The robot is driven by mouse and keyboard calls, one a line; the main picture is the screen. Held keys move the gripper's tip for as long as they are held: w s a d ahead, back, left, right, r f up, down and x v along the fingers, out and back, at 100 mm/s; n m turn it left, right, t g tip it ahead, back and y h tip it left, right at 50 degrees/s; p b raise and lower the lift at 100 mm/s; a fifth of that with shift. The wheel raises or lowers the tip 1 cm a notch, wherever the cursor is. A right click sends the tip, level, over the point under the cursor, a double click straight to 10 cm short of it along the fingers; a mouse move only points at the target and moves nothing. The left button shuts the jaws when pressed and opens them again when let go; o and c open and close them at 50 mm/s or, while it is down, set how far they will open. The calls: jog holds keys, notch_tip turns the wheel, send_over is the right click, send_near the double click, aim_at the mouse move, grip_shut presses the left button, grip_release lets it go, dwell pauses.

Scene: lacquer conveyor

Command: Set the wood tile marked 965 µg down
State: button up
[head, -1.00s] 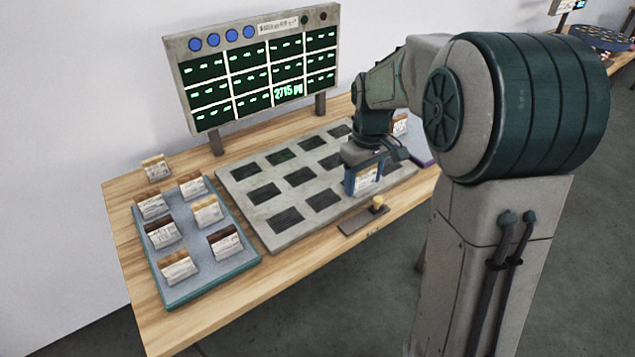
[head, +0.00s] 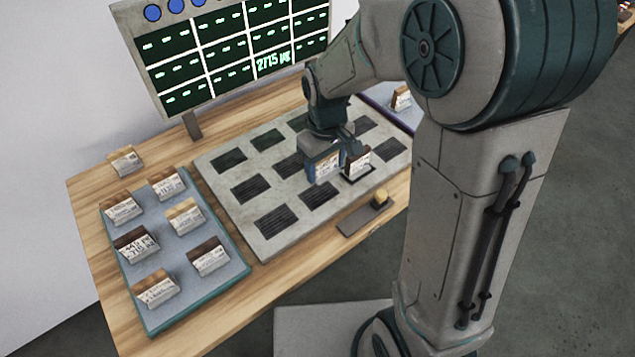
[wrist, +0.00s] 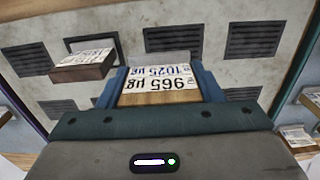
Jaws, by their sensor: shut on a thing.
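The wood tile marked 965 µg (wrist: 162,86), with a second line reading 1025 µg, is between the blue fingers of my gripper (wrist: 160,74). Its pale wood end faces the wrist camera. In the head view my gripper (head: 322,163) is over the grey slotted plate (head: 262,245), in its right half, with the tile's label (head: 327,166) partly showing between the fingers. I cannot tell whether the tile touches the plate. Another tile (head: 357,162) with a dark wood top stands on the plate just right of my gripper; it also shows in the wrist view (wrist: 84,64).
A blue-grey tray (head: 222,278) with several tiles is on the left. A lone tile (head: 126,161) lies behind it. A small block with a knob (head: 378,201) lies before the plate. A display board (head: 215,58) reads 2715 µg. A purple tray (head: 384,97) holds a tile (head: 401,99).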

aim_at(319, 178)
jog(key=shift+s+a+f, duration=0.55)
jog(key=shift+s+a, duration=0.15)
jog(key=shift+a, duration=0.05)
jog(key=shift+s+f, duration=0.1)
jog(key=shift+f, duration=2)
jog(key=shift+f, duration=0.2)
jog(key=o, duration=1.1)
jog(key=shift+o, duration=0.2)
jog(key=shift+r, duration=0.15)
